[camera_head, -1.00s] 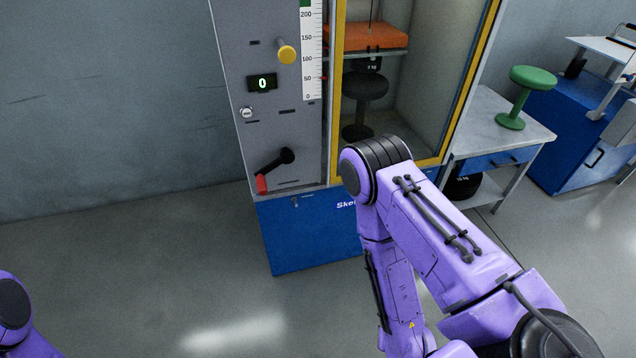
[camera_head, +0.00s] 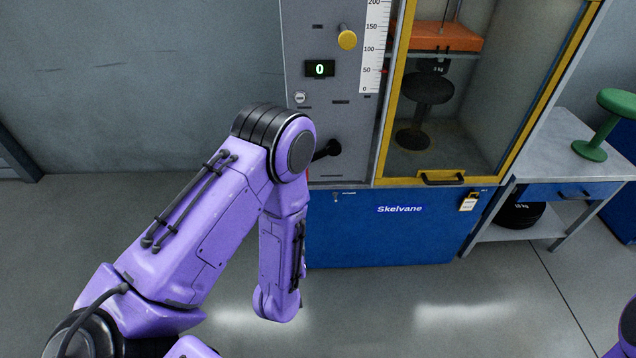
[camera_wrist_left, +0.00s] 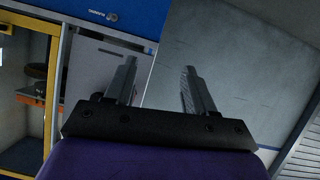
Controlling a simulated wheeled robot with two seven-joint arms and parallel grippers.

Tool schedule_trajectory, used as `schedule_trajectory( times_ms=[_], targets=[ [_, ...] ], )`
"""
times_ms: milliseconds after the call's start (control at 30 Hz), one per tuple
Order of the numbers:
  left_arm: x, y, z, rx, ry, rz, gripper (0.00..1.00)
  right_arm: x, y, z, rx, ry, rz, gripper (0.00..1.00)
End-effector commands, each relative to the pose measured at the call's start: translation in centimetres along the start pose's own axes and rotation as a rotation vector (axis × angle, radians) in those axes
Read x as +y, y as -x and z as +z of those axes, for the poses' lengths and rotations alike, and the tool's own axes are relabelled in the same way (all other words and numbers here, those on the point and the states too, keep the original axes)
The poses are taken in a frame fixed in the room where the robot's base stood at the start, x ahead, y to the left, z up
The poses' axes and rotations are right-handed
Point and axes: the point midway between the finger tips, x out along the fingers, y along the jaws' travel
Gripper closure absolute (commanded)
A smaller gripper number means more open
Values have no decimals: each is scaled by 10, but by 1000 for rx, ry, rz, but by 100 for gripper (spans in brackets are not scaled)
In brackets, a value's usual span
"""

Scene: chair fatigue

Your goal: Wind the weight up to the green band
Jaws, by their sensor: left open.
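The orange weight (camera_head: 440,36) hangs inside the yellow-framed cabinet, above a black stool (camera_head: 426,90). The white scale (camera_head: 375,45) beside it shows 0 to 200; its green band is out of frame. The crank's black hub (camera_head: 332,148) shows on the grey panel beside my left arm, which hides the red crank handle. My left gripper (camera_wrist_left: 158,88) is open and empty in the left wrist view, with the cabinet behind it in a turned view. Its jaws do not show in the head view. My right gripper is not in view.
The grey panel holds a yellow knob (camera_head: 347,39) and a display (camera_head: 320,69) reading 0. A yellow-framed door with a black handle (camera_head: 442,179) is closed. A table (camera_head: 560,155) with a green stool (camera_head: 604,125) stands at right. The floor in front is clear.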

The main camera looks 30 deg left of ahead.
Motion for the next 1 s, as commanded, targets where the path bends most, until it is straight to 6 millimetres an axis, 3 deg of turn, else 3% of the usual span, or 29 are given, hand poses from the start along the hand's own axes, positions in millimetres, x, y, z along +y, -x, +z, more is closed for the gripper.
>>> schedule_trajectory(
  times_ms=[33,100,200,700,1000],
  targets=[
    [20,-17,-28,147,38,22,46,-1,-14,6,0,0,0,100],
    [40,-24,-69,313,82,32,46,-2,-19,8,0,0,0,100],
    [51,-27,-101,428,118,29,46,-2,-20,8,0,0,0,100],
    [51,-110,-144,438,122,27,46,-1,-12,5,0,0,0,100],
    [51,-118,-147,436,119,28,46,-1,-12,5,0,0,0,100]
  ],
)
